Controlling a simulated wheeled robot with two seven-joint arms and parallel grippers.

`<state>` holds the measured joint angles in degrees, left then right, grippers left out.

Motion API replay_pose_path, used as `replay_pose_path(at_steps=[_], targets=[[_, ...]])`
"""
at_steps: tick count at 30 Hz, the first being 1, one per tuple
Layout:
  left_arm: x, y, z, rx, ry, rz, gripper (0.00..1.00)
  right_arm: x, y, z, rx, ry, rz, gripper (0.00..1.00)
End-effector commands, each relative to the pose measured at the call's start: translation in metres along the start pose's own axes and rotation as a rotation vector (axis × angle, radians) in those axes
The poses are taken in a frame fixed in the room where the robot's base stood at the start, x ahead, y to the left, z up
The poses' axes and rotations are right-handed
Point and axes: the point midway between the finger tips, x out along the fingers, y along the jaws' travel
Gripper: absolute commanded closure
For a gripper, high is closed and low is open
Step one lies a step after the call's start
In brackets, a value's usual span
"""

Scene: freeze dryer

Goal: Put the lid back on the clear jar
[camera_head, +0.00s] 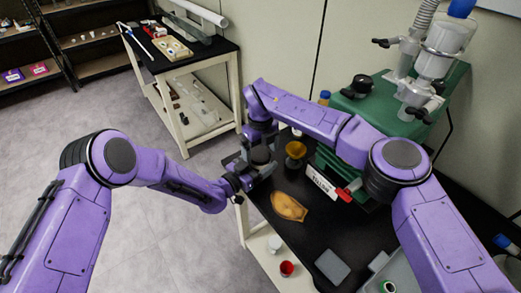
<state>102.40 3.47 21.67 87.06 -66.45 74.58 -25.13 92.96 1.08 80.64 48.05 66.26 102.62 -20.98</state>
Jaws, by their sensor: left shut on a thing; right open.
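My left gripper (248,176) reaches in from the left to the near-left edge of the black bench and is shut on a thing. That thing is small and mostly hidden by the jaws. My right gripper (261,143) hangs down from its bent arm just above and behind the left one and is open. A dark round shape lies between the two grippers; I cannot tell whether it is a lid or part of a gripper. An amber-coloured vessel (295,150) stands just right of the grippers. I cannot make out the clear jar or its lid for certain.
The green freeze dryer (400,110) with a red-handled valve (347,191) stands behind. A grey square (332,267) lies near the front.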

Motion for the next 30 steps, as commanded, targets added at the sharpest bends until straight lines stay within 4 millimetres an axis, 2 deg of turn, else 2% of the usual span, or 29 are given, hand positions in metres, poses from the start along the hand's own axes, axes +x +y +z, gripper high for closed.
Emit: replay_pose_path(at_steps=[5, 15, 18, 23, 30], targets=[[0.000, 0.001, 0.000, 0.000, -0.001, 0.001, 1.00, -0.013, 0.004, 0.000, -0.005, 0.000, 0.006, 0.00], [0.000, 0.001, 0.001, 0.000, -0.002, 0.001, 1.00, -0.089, 0.001, 0.000, 0.000, -0.002, 0.000, 0.00], [0.000, 0.001, 0.001, 0.000, -0.001, 0.001, 1.00, -0.105, 0.001, 0.000, -0.001, -0.002, -0.001, 0.00], [0.000, 0.001, 0.001, 0.000, -0.001, 0.001, 1.00, -0.119, 0.001, 0.000, 0.000, 0.000, 0.001, 0.00], [0.000, 0.000, 0.000, 0.000, -0.001, 0.001, 1.00, -0.120, 0.000, 0.000, 0.000, 0.000, 0.000, 0.00]])
